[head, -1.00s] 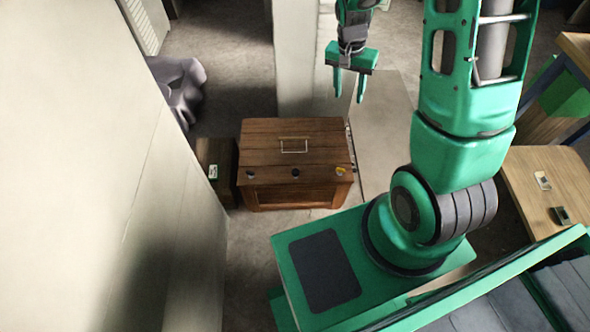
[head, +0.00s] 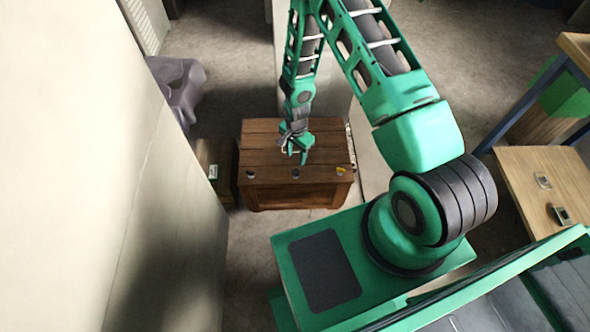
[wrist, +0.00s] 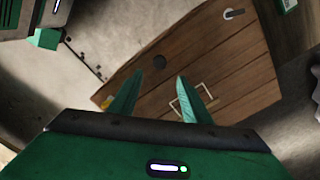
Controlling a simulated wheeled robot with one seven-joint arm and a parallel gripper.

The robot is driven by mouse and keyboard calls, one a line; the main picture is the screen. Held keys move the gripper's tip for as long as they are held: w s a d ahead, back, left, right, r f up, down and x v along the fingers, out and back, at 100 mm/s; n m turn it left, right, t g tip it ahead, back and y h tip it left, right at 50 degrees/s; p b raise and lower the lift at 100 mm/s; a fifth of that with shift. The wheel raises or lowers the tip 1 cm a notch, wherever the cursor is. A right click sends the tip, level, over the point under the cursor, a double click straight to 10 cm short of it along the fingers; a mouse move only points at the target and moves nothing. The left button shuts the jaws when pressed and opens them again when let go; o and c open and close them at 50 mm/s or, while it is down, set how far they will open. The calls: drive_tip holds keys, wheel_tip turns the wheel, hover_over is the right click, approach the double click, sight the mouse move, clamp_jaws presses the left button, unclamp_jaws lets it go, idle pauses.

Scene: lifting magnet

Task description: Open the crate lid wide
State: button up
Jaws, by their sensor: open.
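The brown wooden crate (head: 290,196) stands on the floor in the middle of the head view, with its plank lid (head: 262,135) shut. In the wrist view the lid (wrist: 225,65) fills the upper middle and right. A pale bar handle (wrist: 176,104) on the lid shows by the right finger, which partly hides it; I cannot tell whether they touch. In the head view my arm covers the handle. My gripper (head: 297,157) is over the lid, pointing down, open and with nothing seen between its fingers (wrist: 159,80).
A smaller wooden box (head: 217,172) stands close to the crate's left. A pale wall (head: 110,180) runs along the left. A pale pillar (head: 330,95) rises behind the crate. A wooden table (head: 545,180) with small items is at right.

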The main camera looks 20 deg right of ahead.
sight(295, 171)
wheel_tip(295, 171, down, 11)
drive_tip(key=shift+r, duration=0.2)
idle(0.3)
clamp_jaws()
drive_tip(key=shift+w+r, duration=0.1)
